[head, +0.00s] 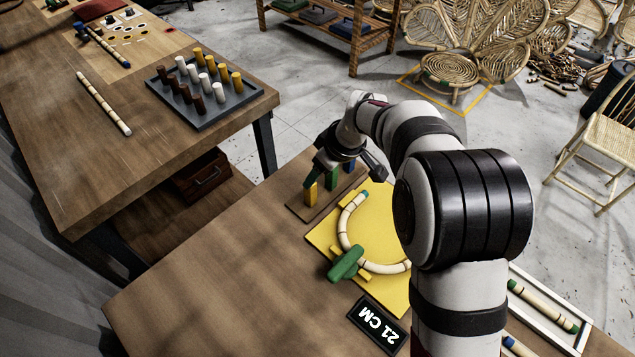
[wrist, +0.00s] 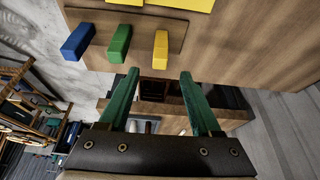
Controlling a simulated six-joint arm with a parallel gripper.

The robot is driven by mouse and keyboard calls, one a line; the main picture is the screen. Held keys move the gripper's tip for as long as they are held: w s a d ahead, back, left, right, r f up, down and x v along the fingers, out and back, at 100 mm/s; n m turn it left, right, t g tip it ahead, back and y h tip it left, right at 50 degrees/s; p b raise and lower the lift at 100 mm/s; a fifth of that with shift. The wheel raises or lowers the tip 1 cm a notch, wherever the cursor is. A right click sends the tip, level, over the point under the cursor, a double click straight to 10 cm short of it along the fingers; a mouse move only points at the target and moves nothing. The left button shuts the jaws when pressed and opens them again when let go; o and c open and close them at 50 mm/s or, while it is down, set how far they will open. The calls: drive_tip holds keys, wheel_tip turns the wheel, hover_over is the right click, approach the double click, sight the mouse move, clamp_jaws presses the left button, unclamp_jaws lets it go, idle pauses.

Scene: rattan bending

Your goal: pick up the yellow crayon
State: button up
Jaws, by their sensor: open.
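The yellow crayon (head: 311,194) is a stubby block standing at the near left end of a small wooden holder (head: 295,208) in the head view. In the wrist view the yellow crayon (wrist: 161,49) shows just past the fingertips, about centred between them. My gripper (wrist: 160,74) has two green fingers spread apart with nothing between them. In the head view my gripper hangs over the holder, close to the crayon, and partly hides the holder's other blocks.
A green crayon (wrist: 119,43) and a blue crayon (wrist: 77,41) stand beside the yellow one. A yellow board (head: 386,285) with a bent rattan ring and green clamp (head: 346,263) lies close by. A 21 CM display (head: 377,325) sits nearer. The table's left part is clear.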

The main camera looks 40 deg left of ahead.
sight(310, 193)
drive_tip(key=x, duration=0.8)
drive_tip(key=shift+f, duration=0.3)
clamp_jaws()
